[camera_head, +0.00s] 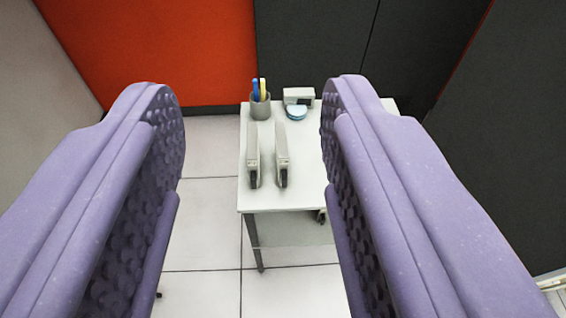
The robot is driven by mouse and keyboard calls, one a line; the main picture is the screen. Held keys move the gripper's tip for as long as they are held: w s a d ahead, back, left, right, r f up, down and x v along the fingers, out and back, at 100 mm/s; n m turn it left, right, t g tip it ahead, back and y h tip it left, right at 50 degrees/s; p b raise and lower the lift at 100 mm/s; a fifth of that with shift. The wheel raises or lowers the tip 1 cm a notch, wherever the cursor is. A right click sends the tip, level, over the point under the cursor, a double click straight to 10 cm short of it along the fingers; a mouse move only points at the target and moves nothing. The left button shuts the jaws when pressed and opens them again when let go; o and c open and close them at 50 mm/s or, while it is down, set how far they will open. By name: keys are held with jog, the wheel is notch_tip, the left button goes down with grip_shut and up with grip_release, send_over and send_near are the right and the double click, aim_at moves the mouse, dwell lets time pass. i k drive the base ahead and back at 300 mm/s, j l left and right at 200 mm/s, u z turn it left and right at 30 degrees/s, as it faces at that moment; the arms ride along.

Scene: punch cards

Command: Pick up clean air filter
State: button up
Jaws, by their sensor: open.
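My gripper (252,98) is open, with its two purple padded fingers wide apart in the foreground and nothing between them up close. Beyond and below the fingers stands a small white table (262,201). Two slim pale grey upright objects with dark near ends stand side by side on it, a left one (253,150) and a right one (281,150). I cannot tell whether either is the clean air filter. The right finger hides part of the table's right side.
A grey cup (260,107) with blue and yellow pens stands at the table's back left. A pale boxy object (299,96) and a light blue round object (296,112) are beside it. Behind are an orange panel (160,50) and dark panels (310,45). Tiled floor (205,230) is clear at left.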

aim_at(282, 154)
jog(key=i+l, duration=0.15)
jog(key=l, duration=0.2)
jog(key=i+l, duration=0.15)
jog(key=l, duration=0.25)
jog(key=i+l+u, duration=0.15)
jog(key=l+u, duration=0.2)
jog(key=i+l+u, duration=0.1)
jog(key=l+u, duration=0.6)
jog(key=l, duration=0.15)
jog(key=i+l+u, duration=0.15)
jog(key=i+l, duration=0.2)
jog(key=i, duration=0.05)
